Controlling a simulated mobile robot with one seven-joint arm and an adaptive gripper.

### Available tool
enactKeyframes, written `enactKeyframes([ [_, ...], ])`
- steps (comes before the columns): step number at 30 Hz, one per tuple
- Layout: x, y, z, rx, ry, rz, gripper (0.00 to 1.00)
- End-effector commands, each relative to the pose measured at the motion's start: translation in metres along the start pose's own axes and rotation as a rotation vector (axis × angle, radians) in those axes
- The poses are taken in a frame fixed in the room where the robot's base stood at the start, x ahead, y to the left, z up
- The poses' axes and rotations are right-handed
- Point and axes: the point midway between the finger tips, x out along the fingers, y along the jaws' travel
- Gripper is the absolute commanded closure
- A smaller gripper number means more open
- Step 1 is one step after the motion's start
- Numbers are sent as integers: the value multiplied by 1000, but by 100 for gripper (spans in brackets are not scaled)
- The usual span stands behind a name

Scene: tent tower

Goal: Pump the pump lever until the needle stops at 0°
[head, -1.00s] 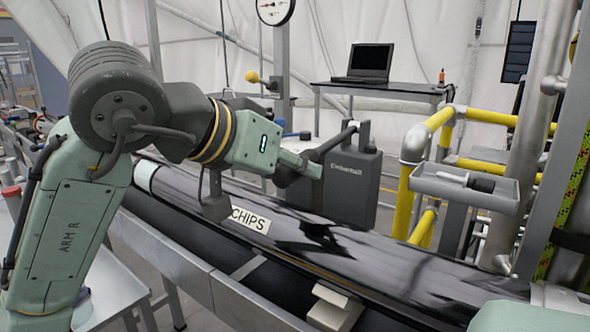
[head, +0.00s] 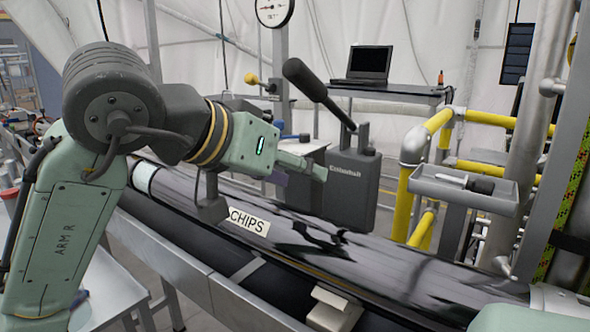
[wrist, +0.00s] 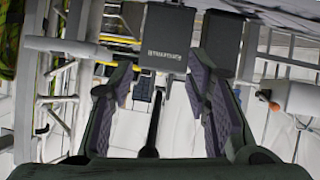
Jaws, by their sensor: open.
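The pump lever (head: 318,92) is a black handle that slopes up to the left from its pivot on the grey pump box (head: 350,190). My gripper (head: 308,168) is below the lever, in front of the box, and apart from the handle in the head view. In the wrist view my gripper (wrist: 164,82) is open, with nothing held. The dark lever (wrist: 154,120) shows beyond and between the fingers there. The round white gauge (head: 273,8) stands on a post at the top, cut off by the picture edge. Its needle reading is too small to tell.
Yellow railings (head: 428,135) and a small grey tray (head: 463,190) stand right of the pump. A laptop (head: 370,64) sits on a table behind. A yellow-knobbed lever (head: 252,78) is left of the post.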

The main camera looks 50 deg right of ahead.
Motion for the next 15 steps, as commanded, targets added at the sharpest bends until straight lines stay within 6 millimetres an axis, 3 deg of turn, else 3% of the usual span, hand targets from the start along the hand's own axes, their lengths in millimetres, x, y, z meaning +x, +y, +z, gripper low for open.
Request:
enactKeyframes([
  [15,-96,0,0,0,0,-2,56],
])
